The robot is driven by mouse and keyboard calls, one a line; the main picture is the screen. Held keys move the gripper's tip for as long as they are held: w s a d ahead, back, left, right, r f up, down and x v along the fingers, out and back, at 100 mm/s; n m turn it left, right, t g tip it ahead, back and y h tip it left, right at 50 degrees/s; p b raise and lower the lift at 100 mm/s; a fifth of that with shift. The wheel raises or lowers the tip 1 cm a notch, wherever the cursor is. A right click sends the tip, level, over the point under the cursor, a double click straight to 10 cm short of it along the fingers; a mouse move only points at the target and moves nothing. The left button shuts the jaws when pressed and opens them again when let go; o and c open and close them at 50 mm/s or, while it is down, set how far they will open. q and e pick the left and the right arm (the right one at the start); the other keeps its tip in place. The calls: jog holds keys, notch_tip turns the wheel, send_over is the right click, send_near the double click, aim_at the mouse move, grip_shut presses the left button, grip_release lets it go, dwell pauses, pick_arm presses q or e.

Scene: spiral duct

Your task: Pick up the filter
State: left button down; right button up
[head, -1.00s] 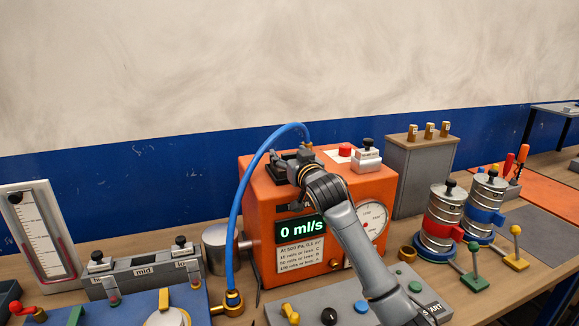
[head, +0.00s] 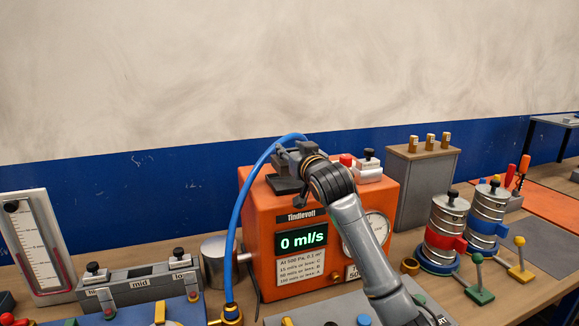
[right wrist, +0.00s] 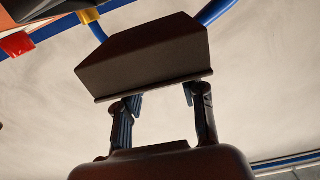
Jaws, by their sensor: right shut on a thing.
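My right gripper (head: 291,172) is above the top of the orange flow machine (head: 258,225). In the right wrist view, the gripper (right wrist: 162,92) has its fingers apart, shut on a dark block (right wrist: 145,52) with a flat lower rim. The block partly shows as a dark shape (head: 286,186) at the gripper in the head view. I cannot tell for sure that this block is the filter. My left gripper is not in view.
A blue hose (head: 239,215) arches up close behind my right gripper. A red button (head: 346,160) and a grey fitting with a black knob (head: 369,165) stand on the machine. Silver stacks with red (head: 446,242) and blue (head: 488,226) bands stand at right.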

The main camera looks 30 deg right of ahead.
jog(key=s+r, duration=0.2)
jog(key=s+r+b, duration=0.1)
jog(key=r, duration=0.1)
jog(key=shift+s+a+r, duration=0.1)
jog(key=shift+s+a, duration=0.15)
jog(key=shift+a, duration=0.1)
jog(key=s+a+r+b, duration=0.1)
jog(key=s+r, duration=0.3)
jog(key=s, duration=0.5)
jog(key=shift+a+r+b, duration=0.2)
jog(key=shift+a+b, duration=0.2)
jog(key=shift+b, duration=0.05)
